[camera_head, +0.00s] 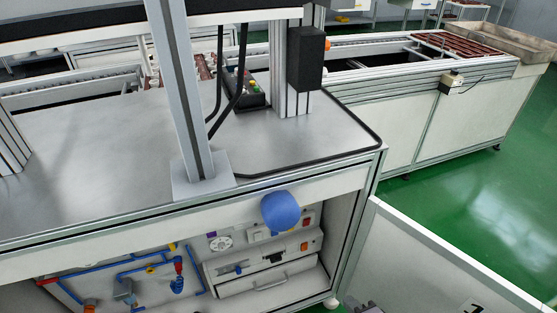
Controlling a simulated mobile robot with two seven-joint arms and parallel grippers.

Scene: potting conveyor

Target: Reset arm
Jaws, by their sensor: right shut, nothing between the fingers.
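Only a small grey part of my right gripper (364,307) shows at the bottom edge, right of the machine's open lower bay. Most of it is cut off by the frame. It is shut and holds nothing. My left gripper is not in view.
A steel-topped machine table (100,185) with a grey upright post (185,90) fills the left. A blue ball-shaped knob (281,211) stands out at its front edge. A white panel (430,260) is close at lower right. Green floor (480,200) is clear beyond it.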

